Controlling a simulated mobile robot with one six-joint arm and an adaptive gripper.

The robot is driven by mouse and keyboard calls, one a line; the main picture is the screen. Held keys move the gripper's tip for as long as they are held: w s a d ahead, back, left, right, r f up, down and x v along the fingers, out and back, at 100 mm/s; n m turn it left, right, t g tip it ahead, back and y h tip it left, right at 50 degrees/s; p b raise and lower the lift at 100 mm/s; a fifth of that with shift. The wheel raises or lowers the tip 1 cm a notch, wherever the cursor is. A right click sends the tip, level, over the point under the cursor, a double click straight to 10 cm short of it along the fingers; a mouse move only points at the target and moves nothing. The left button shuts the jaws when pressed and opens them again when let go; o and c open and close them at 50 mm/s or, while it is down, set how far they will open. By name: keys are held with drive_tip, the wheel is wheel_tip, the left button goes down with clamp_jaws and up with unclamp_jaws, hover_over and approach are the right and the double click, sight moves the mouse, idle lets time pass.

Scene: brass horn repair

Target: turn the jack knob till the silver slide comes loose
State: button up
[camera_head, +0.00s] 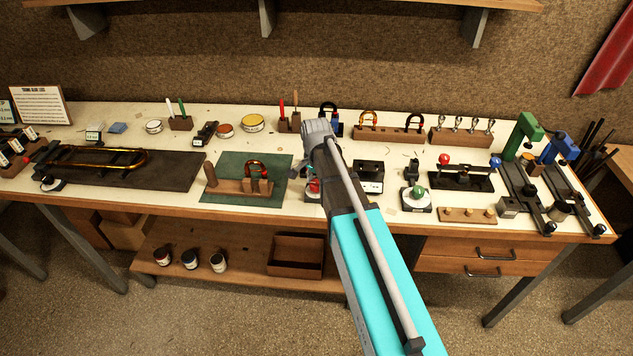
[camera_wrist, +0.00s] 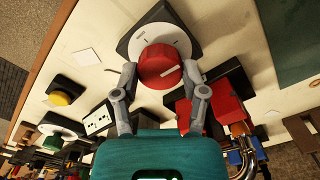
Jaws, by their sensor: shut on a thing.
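A red knob (camera_wrist: 158,66) with a white pointer line sits on a round white dial on a dark base in the wrist view. My gripper (camera_wrist: 161,70) has one finger on each side of the knob and is shut on it. A U-shaped slide (camera_head: 328,106) stands behind my gripper by a blue block in the head view. It looks dark, so I cannot tell whether it is silver.
A green mat (camera_head: 218,191) with a wooden block and a red-brown slide lies to the left. A black box (camera_head: 369,175) and a green knob (camera_head: 418,191) stand close on the right. A wooden rack (camera_head: 390,134) with slides stands behind.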

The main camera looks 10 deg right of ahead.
drive_tip(key=shift+m, duration=1.4)
drive_tip(key=o, duration=1.1)
drive_tip(key=shift+o, duration=0.2)
drive_tip(key=shift+n, duration=0.3)
